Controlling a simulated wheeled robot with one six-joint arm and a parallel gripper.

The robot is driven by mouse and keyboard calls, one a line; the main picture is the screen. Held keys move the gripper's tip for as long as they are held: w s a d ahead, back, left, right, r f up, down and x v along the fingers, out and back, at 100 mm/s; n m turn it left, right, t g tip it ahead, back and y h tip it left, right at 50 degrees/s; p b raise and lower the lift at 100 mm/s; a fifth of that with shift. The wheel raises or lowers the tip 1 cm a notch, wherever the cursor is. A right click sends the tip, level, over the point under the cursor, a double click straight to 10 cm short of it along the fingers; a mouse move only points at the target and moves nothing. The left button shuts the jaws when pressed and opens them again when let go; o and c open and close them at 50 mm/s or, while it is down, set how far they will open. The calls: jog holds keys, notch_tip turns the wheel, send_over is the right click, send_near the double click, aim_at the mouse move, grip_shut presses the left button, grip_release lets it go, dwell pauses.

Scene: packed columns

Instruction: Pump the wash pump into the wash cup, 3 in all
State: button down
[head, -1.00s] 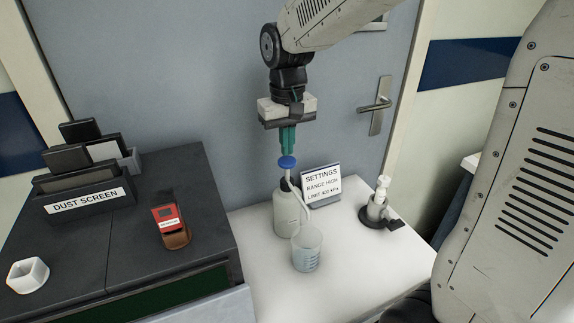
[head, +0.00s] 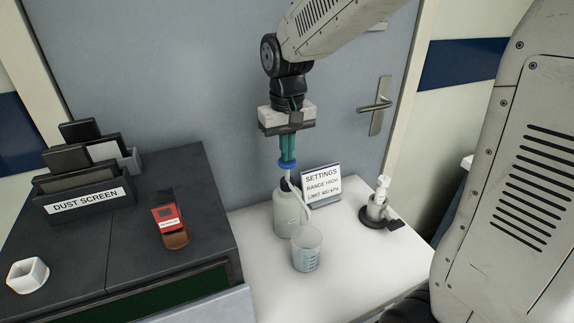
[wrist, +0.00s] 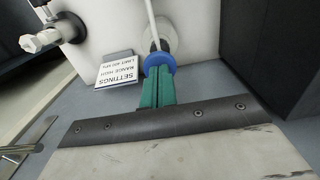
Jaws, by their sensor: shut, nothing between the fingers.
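The wash pump (head: 285,216) is a white bottle with a blue pump head (head: 287,164) and a thin white spout, upright on the white table. My gripper (head: 287,158) points straight down with its green fingers shut, nothing between them. The fingertips are at the top of the blue head and appear to touch it; the wrist view also shows the fingers (wrist: 157,75) against the blue head (wrist: 159,62). The wash cup (head: 307,250) is a clear beaker with blue marks, in front of the bottle. Its liquid level is hard to tell.
A settings sign (head: 322,185) stands right behind the bottle. A white fitting on a dark base (head: 376,211) is at the table's right. The dark cabinet (head: 120,245) at left carries a dust screen rack (head: 88,200), a red-labelled block (head: 168,222) and a white ring (head: 28,273).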

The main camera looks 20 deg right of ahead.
jog(key=shift+f, duration=1.3)
jog(key=shift+r, duration=2.1)
jog(key=shift+r, duration=2.5)
jog(key=shift+s, duration=0.1)
